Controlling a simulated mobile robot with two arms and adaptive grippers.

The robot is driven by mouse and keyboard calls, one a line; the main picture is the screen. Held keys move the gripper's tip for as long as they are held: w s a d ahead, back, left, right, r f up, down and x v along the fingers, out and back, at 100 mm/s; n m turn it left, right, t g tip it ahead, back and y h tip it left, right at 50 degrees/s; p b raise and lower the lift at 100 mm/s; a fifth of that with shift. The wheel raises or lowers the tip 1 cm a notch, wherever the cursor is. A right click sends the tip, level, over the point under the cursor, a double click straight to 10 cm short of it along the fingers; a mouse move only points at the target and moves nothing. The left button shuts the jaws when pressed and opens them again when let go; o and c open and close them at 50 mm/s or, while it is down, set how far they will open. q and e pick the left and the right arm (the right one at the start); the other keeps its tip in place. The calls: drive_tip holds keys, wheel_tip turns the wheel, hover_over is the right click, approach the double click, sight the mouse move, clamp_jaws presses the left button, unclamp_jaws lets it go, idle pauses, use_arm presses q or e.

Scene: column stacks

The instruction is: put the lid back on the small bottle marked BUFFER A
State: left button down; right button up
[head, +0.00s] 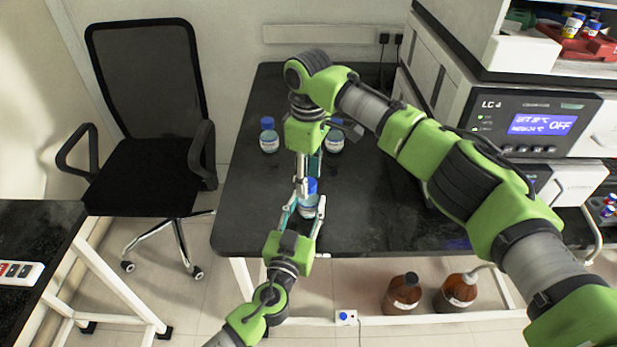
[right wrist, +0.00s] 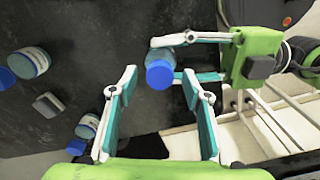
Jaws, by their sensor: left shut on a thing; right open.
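My left gripper (head: 305,206) is shut on a small bottle (head: 308,209) with a pale label, holding it upright over the table's front part. A blue lid (head: 310,186) shows on the bottle's top; whether it is fully seated I cannot tell. The label is too small to read. My right gripper (head: 307,178) is open, pointing down just above the bottle. In the right wrist view, the blue lid (right wrist: 160,74) appears between my right gripper's spread fingers (right wrist: 158,82), with no clear contact. My left gripper (right wrist: 168,60) reaches in from the right there.
Two similar blue-capped bottles stand farther back on the black table (head: 250,200), one at left (head: 268,136) and one at right (head: 335,139). A small grey block (right wrist: 48,104) lies near them. An instrument stack (head: 520,125) stands at right. The table's left side is clear.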

wheel_tip(320, 180, up, 12)
drive_tip(key=shift+f, duration=0.2)
use_arm(q)
drive_tip(key=c, duration=1.3)
unclamp_jaws()
drive_tip(key=shift+o, duration=0.2)
drive_tip(key=v, duration=1.2)
drive_tip(key=shift+f, duration=0.1)
